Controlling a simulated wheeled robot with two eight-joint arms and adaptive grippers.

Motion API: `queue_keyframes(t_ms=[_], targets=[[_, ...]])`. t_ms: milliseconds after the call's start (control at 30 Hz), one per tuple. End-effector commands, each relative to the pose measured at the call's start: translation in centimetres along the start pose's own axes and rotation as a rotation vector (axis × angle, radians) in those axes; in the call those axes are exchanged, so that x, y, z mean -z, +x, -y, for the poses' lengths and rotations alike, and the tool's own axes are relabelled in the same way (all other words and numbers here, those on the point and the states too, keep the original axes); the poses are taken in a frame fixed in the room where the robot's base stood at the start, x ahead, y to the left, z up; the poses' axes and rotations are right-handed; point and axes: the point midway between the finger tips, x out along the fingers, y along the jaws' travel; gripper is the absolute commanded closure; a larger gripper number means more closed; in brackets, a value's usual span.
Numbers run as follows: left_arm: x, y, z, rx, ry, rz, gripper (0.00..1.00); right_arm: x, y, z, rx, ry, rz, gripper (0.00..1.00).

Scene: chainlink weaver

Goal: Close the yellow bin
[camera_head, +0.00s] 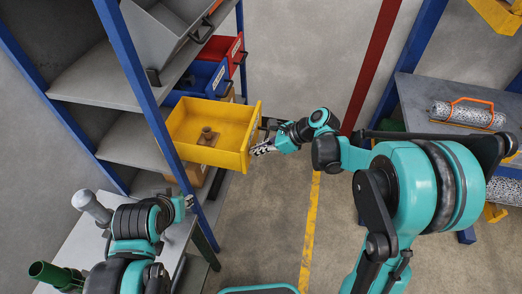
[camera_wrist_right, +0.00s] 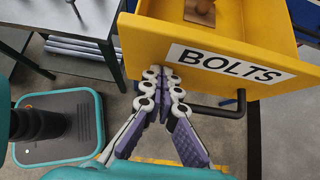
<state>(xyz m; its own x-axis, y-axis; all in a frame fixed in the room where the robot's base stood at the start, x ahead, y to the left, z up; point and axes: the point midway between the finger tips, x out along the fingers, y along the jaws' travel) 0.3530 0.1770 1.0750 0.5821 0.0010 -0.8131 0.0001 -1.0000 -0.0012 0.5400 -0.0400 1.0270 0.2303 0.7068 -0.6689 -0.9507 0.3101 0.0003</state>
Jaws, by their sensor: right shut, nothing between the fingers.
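The yellow bin (camera_head: 235,112) is slid out from the shelf rack, with its open top showing. A brown bolt-like piece (camera_head: 207,137) stands inside. In the right wrist view, the bin's front (camera_wrist_right: 205,55) carries a white BOLTS label and a black bar handle (camera_wrist_right: 218,108). My right gripper (camera_head: 262,148) is shut and empty at the bin's front; in the wrist view its fingertips (camera_wrist_right: 164,76) are close to the front face, left of the handle. I cannot tell whether they touch. My left gripper (camera_head: 186,203) is low at the left, below the bin; its fingers are unclear.
A blue bin (camera_head: 205,77) and a red bin (camera_head: 225,47) sit behind on the rack. A blue post (camera_head: 150,100) stands left of the yellow bin. The floor (camera_head: 270,215) in front is clear.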

Motion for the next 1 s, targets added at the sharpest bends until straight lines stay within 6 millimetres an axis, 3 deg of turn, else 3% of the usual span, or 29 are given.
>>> queue_keyframes(t_ms=[600, 1000], targets=[[-0.3, 0.5, 0.0, 0.0, 0.0, 0.0, 0.71, -9.8, 10.9, -0.2, -0.004, -0.004, 0.002, 1.0], [-0.3, 0.5, 0.0, 0.0, 0.0, 0.0, 0.71, -13.9, 15.3, -0.1, -0.001, -0.002, 0.002, 1.0]])
